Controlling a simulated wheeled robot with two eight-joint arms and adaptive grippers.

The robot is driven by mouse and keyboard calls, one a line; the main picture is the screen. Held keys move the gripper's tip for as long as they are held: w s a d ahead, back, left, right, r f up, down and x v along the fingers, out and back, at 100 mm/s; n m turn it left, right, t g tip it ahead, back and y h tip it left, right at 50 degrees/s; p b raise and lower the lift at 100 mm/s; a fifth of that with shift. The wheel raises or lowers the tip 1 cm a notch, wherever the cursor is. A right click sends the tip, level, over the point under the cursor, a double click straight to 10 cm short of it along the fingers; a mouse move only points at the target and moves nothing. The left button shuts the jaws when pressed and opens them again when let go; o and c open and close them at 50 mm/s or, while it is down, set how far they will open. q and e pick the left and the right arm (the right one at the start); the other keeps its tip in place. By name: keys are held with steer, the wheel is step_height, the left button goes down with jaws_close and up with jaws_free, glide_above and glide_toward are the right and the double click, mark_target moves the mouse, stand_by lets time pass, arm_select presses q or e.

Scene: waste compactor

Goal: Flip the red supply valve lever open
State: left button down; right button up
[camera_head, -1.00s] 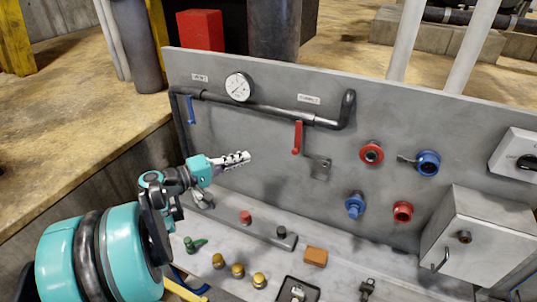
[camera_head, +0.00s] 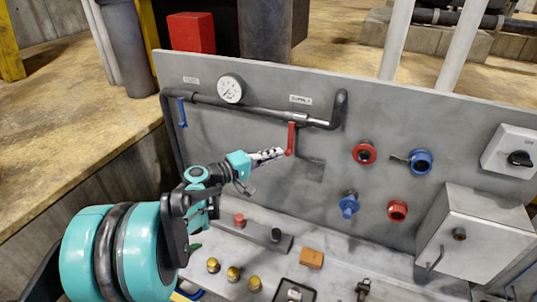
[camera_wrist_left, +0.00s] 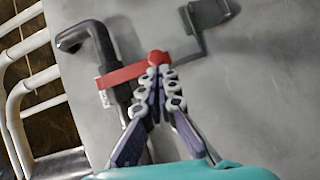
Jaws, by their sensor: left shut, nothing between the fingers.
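The red supply valve lever (camera_head: 291,139) hangs down from the dark pipe on the grey panel, below a small label. My left gripper (camera_head: 281,152) is shut with nothing between its fingers, and its tips are at the lower end of the lever. In the left wrist view the red lever (camera_wrist_left: 122,75) runs across to the closed fingertips (camera_wrist_left: 158,72), which overlap its rounded red end. Whether they touch it I cannot tell for sure. My right gripper is in neither view.
A pressure gauge (camera_head: 230,89) and a blue lever (camera_head: 182,112) are on the panel to the left. Red and blue fittings (camera_head: 364,152) and a grey box (camera_head: 472,240) are to the right. Brass knobs (camera_head: 233,273) and an orange block (camera_head: 312,258) stand on the ledge below.

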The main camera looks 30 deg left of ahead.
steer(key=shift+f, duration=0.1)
arm_select(q)
steer(key=shift+d+f+n+b, duration=0.15)
steer(key=shift+d+n+b, duration=0.15)
steer(key=shift+b, duration=0.15)
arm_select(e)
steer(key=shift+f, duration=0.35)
